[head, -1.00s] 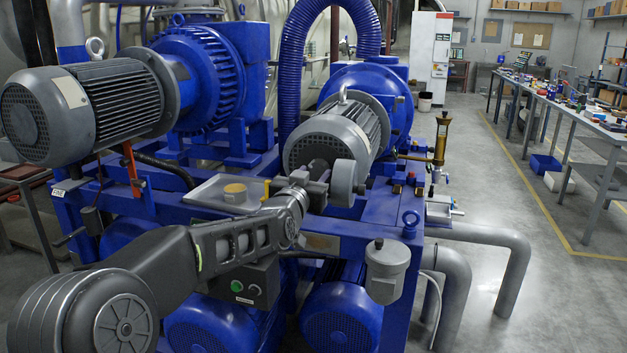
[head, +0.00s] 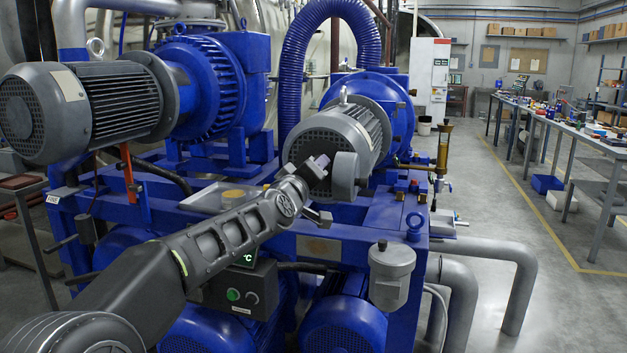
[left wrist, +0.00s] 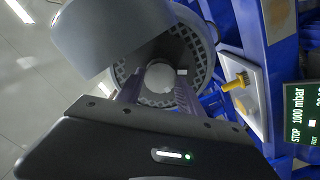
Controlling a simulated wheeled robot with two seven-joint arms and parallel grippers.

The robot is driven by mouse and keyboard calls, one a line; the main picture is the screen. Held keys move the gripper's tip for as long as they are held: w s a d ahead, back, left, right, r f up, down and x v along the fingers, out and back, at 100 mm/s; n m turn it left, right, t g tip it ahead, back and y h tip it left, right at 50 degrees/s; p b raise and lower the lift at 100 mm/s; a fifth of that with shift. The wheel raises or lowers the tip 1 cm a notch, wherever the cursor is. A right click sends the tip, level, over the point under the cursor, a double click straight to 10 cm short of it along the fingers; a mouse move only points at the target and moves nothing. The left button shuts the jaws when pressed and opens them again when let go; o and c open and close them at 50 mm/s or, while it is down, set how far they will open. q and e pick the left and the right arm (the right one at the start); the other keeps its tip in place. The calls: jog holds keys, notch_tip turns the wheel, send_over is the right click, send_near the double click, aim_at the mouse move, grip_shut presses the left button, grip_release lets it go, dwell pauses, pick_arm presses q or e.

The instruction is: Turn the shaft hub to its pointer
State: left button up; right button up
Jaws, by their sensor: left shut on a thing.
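The grey motor (head: 345,130) lies on the blue pump frame, with its slotted end face toward me. The shaft hub (left wrist: 160,77) is a pale round end at the middle of that face in the left wrist view. My left gripper (left wrist: 157,88) has one finger on each side of the hub and is shut on it. In the head view my left gripper (head: 312,168) reaches the motor's end face, and my wrist partly hides the hub. A small white mark (left wrist: 182,72) sits beside the hub; I cannot tell whether it is the pointer. My right gripper is out of view.
A display box (head: 240,290) is below my forearm. Open floor lies right.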

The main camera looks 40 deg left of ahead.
pick_arm(q)
jog(key=n+b, duration=0.2)
jog(key=n, duration=0.9)
jog(key=shift+f+b, duration=0.1)
jog(key=shift+b, duration=0.2)
jog(key=o, duration=1.4)
jog(key=v, duration=0.7)
jog(key=shift+s+d+p, duration=0.15)
jog(key=shift+s+p, duration=0.15)
jog(key=shift+s, duration=0.1)
